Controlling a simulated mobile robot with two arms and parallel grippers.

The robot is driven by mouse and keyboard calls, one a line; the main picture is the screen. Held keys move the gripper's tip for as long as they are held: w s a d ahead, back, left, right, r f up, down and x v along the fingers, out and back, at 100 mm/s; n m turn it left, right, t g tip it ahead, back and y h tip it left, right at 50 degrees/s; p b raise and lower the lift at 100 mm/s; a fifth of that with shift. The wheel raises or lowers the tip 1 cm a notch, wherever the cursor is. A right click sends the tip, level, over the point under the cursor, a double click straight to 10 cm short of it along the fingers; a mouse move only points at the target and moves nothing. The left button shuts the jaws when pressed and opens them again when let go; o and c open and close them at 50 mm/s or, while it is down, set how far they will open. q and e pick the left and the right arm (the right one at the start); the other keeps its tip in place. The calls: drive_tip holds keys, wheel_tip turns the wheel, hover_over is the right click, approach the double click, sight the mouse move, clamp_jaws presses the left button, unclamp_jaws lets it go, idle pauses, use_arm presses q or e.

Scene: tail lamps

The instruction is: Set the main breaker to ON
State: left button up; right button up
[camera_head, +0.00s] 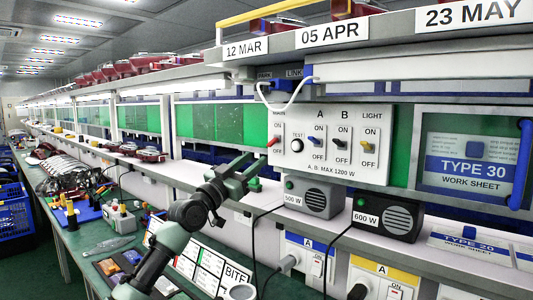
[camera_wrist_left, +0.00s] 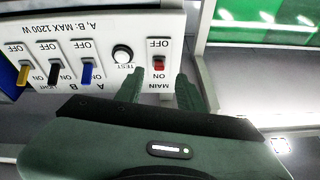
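The main breaker is a red lever on a white switch panel (camera_head: 350,118), under the label MAIN. The red lever (camera_head: 273,141) points out at the panel's left end; it also shows in the left wrist view (camera_wrist_left: 159,64), where the panel appears upside down. I cannot tell whether the lever is set to ON or OFF. My left gripper (camera_head: 250,172) is open and empty, just in front of and below the lever. In the left wrist view its fingertips (camera_wrist_left: 159,84) are on either side of the MAIN column, apart from the lever. My right gripper is out of view.
Beside the lever are a TEST button (camera_head: 297,145) and blue (camera_head: 315,140), black (camera_head: 339,144) and yellow (camera_head: 366,147) levers. A white cable (camera_head: 290,103) hangs above. Two speaker-like boxes, 500 W (camera_head: 314,198) and 600 W (camera_head: 388,217), stand on the shelf below.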

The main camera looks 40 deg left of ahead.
sight(268, 145)
use_arm(q)
drive_tip(key=shift+n+h, duration=0.4)
drive_tip(key=shift+n, duration=0.3)
drive_tip(key=p+x, duration=0.1)
drive_tip(key=x, duration=0.4)
drive_tip(key=p+x, duration=0.1)
drive_tip(key=x, duration=0.1)
drive_tip(key=shift+w+a+r+p, duration=0.1)
drive_tip(key=shift+w+r+p, duration=0.15)
drive_tip(key=shift+r, duration=0.2)
drive_tip(key=shift+s, duration=0.1)
drive_tip(key=shift+c, duration=0.4)
clamp_jaws()
